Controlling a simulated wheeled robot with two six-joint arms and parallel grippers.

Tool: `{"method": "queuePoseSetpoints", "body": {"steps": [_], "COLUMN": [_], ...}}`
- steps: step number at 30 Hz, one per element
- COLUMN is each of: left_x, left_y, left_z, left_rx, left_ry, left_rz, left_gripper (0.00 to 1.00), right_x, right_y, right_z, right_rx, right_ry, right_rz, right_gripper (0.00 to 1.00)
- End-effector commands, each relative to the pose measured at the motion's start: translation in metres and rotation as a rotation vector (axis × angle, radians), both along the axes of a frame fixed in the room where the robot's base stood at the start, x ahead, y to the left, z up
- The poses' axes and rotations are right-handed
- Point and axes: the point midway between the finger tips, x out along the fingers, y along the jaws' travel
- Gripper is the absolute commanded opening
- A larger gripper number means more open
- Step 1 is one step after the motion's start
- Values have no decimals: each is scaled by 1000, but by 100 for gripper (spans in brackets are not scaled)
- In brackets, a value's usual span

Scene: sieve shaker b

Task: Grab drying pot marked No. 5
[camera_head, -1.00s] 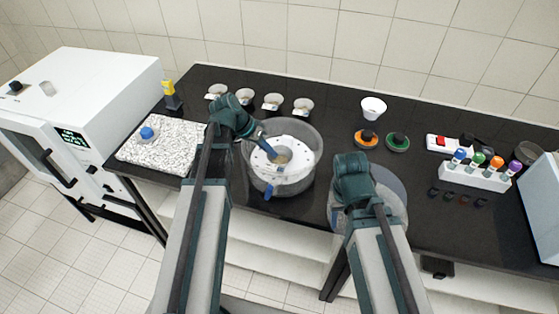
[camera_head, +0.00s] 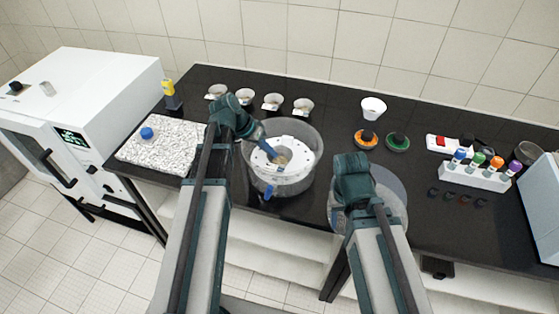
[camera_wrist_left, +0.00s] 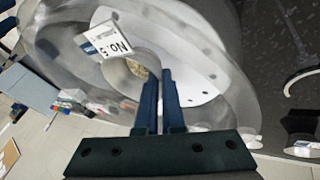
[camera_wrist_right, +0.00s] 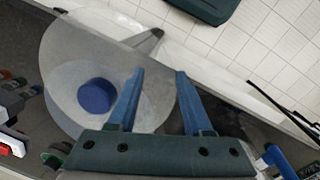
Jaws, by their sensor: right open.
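The drying pot marked No. 5 (camera_wrist_left: 112,42) is in the left wrist view, a small pale cup with its label readable and grainy contents inside. In the head view the pot (camera_head: 282,159) is at the middle of a white holed disc (camera_head: 299,143) in a clear round bowl (camera_head: 316,140). My left gripper (camera_wrist_left: 161,72) has its blue fingers close together at the pot's rim and looks shut on its wall. In the head view most of the left gripper (camera_head: 269,150) reaches down into the bowl. My right gripper (camera_wrist_right: 158,75) is open and empty, above a clear round piece.
The clear piece (camera_wrist_right: 65,75) has a blue knob (camera_wrist_right: 95,95). Several small pots (camera_head: 272,101) stand along the back. A white speckled board (camera_head: 165,150) is left of the bowl, and a rack of colored-capped tubes (camera_head: 475,176) stands at right.

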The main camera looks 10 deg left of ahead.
Motion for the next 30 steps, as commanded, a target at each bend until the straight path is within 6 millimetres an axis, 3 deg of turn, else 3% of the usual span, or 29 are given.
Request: {"method": "queuePoseSetpoints", "body": {"steps": [17, 23, 30], "left_x": [0, 0, 0], "left_y": [0, 0, 0], "left_z": [5, 22, 57], "left_rx": [0, 0, 0], "left_ry": [0, 0, 0], "left_rz": [0, 0, 0], "left_gripper": [0, 0, 0], "right_x": [0, 0, 0], "right_y": [0, 0, 0], "right_z": [5, 22, 58], "right_rx": [0, 0, 0], "right_ry": [0, 0, 0], "right_rz": [0, 1, 2], "right_gripper": [50, 50, 50]}}
